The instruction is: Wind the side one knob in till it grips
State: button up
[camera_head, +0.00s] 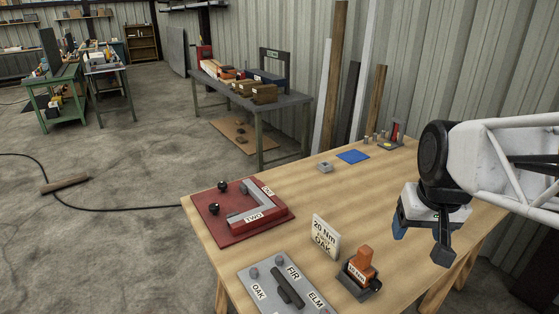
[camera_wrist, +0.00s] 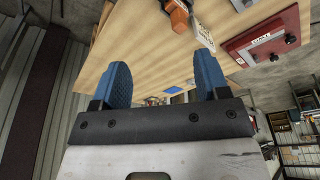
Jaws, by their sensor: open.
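A red fixture (camera_head: 226,226) lies on the near left of the wooden bench, with a grey L-shaped bracket (camera_head: 243,208) on it. One arm of the bracket is labelled TWO; the other label, at the far right, is too small to read surely. Two black knobs stand at the fixture's left: a far knob (camera_head: 223,185) and a near knob (camera_head: 214,208). Which belongs to side one I cannot tell. My gripper (camera_head: 421,242) is open and empty above the bench's right side, well apart from the fixture. The fixture (camera_wrist: 240,42) also shows at the wrist view's upper right.
A sign (camera_head: 325,236) reading 20 Nm OAK stands right of the fixture. An orange tool (camera_head: 362,262) sits in a dark holder nearby. A grey plate (camera_head: 270,291) marked OAK, FIR and ELM lies in front. A blue pad (camera_head: 352,157) lies farther back. The bench middle is fairly clear.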

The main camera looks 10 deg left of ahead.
jog(key=w+a+r+n, duration=0.1)
jog(key=w+a, duration=0.4)
jog(key=w, duration=0.4)
jog(key=w+a+r+n, duration=0.1)
jog(key=w+a, duration=0.4)
jog(key=w, duration=0.4)
jog(key=n+y, duration=0.3)
jog(key=n, duration=0.3)
send_over(222, 183)
jog(key=s+d, duration=0.2)
jog(key=s, duration=0.1)
notch_tip(222, 183, down, 26)
jog(key=shift+w+d+f, duration=0.15)
jog(key=shift+w+f, duration=0.05)
jog(key=shift+f, duration=0.1)
jog(key=shift+x, duration=3.75)
jog(key=shift+c, duration=0.4)
